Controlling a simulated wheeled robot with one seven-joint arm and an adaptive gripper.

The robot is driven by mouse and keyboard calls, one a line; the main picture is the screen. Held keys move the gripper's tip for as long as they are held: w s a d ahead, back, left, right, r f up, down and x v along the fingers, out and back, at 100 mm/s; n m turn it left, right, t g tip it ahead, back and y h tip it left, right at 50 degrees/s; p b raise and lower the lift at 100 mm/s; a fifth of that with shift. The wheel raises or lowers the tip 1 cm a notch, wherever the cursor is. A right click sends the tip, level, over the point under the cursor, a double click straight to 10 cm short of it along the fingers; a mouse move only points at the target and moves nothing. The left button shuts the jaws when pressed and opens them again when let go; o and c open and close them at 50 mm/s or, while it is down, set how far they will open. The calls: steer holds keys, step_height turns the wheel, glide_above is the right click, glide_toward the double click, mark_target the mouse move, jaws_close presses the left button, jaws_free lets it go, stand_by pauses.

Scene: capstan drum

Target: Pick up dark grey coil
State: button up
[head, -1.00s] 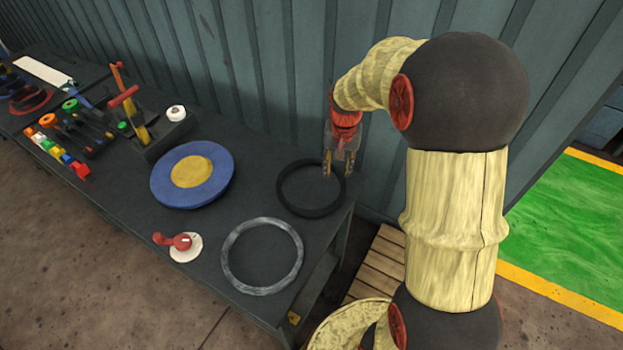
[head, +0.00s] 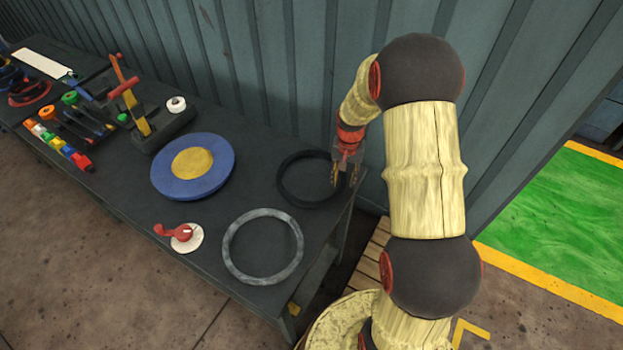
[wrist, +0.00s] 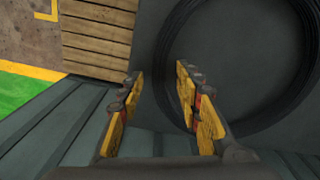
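The dark grey coil (head: 283,181) is a thin, nearly black ring lying flat near the right end of the bench, close to the wall. In the wrist view the coil (wrist: 308,68) fills the upper right. My gripper (head: 345,177) is over the coil's right side with its two fingers pointing down, apart and empty. In the wrist view my gripper (wrist: 160,78) has its right finger overlapping the coil's near-left rim, while the left finger is outside the ring. I cannot tell the exact height of the fingertips over the rim.
A lighter grey ring (head: 234,262) lies nearer the front edge of the bench (head: 215,225). A blue disc (head: 222,178) with a yellow centre and a red handle on a pale base (head: 187,238) are to the left. The corrugated wall (head: 270,70) stands close behind.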

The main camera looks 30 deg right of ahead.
steer(key=shift+f, duration=0.2)
steer(key=shift+c, duration=1.2)
jaws_close()
steer(key=shift+r, duration=0.1)
